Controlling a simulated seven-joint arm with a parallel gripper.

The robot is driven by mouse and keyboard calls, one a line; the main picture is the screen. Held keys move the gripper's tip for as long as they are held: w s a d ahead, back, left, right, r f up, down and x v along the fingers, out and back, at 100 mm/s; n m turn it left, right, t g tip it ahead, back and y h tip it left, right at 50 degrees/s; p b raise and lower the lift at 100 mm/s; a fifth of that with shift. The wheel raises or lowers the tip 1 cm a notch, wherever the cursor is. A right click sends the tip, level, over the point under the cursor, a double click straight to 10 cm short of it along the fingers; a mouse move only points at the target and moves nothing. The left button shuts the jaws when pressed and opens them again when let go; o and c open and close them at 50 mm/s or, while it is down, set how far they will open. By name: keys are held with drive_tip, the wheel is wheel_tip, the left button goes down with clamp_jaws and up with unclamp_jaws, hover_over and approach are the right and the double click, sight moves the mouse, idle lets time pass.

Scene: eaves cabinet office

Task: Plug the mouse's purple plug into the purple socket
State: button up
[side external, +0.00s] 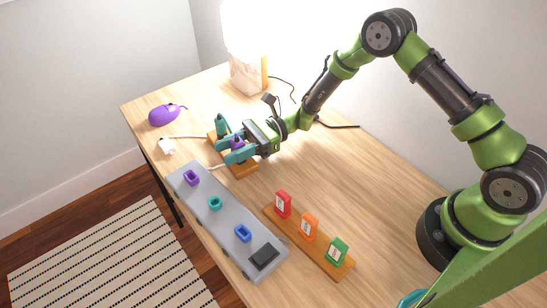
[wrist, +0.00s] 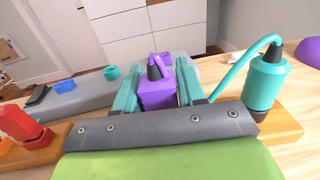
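The purple plug (wrist: 157,92) stands upright between the two teal fingers of my gripper (side external: 233,148). It also shows in the side view (side external: 237,142). In the wrist view the fingers flank it closely, but a thin sliver shows beside the right finger, so I cannot tell whether they grip it. The plug appears to be at its wooden stand (side external: 245,170); its lower end is hidden. The purple socket (side external: 191,178) is at the far end of the grey socket strip (side external: 228,218), left of my gripper. The purple mouse (side external: 167,114) lies at the table's far left.
A teal plug (wrist: 268,80) stands close beside my gripper. The strip also has a teal socket (side external: 215,202), a blue socket (side external: 243,233) and a black box (side external: 263,257). Red (side external: 283,205), orange (side external: 309,227) and green (side external: 337,250) plugs stand on another wooden stand. A lamp (side external: 248,50) is behind.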

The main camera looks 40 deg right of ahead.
drive_tip(key=c, duration=0.5)
drive_tip(key=shift+c, duration=0.3)
drive_tip(key=shift+r, duration=0.15)
